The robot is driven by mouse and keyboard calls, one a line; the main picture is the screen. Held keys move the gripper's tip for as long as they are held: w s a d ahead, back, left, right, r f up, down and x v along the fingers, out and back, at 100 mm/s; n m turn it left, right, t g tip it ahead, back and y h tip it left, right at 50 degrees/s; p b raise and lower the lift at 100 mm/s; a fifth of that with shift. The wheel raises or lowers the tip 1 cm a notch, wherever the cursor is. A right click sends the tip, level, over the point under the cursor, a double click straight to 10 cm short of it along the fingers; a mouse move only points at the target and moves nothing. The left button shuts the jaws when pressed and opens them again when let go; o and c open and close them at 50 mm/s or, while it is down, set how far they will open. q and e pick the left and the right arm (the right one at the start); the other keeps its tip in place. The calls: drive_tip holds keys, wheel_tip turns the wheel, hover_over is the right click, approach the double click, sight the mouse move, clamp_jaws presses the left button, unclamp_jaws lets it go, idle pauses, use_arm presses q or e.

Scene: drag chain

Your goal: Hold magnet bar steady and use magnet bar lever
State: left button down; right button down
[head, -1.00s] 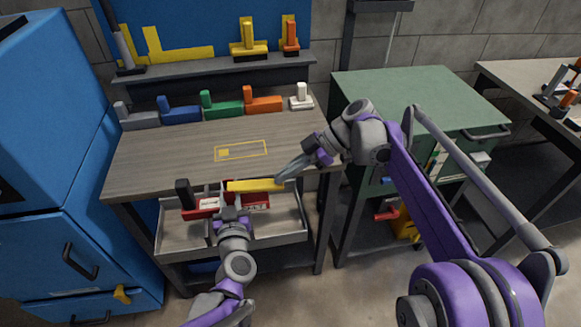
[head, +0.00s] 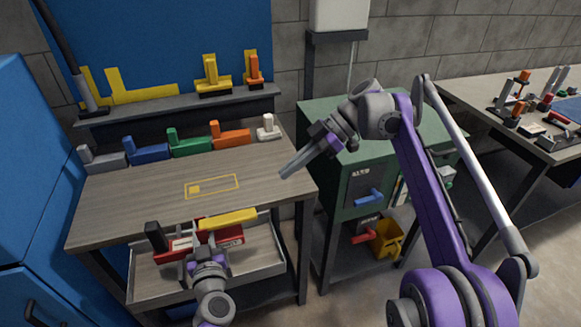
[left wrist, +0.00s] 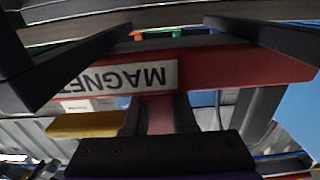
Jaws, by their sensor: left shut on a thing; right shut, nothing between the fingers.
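The magnet bar (head: 228,237) is a red bar with a white label, a black upright handle (head: 156,236) at its left end and a yellow lever bar (head: 227,219) along its right part. It is at the open drawer below the tabletop. My left gripper (head: 207,254) is shut on the magnet bar. In the left wrist view, the red magnet bar (left wrist: 225,68) with its upside-down MAGNET label lies across my fingers. My right gripper (head: 284,176) is shut and empty, above and right of the lever's right end, apart from it.
An open metal drawer (head: 271,266) lies under the wooden table (head: 120,215). Several coloured L-shaped blocks line the table's back edge, and a yellow outline (head: 212,187) marks its clear middle. A green cabinet (head: 318,118) stands right, a blue one (head: 35,190) left.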

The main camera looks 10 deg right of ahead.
idle(0.4)
use_arm(q)
drive_tip(key=c, duration=0.7)
unclamp_jaws()
drive_tip(key=shift+o, duration=0.2)
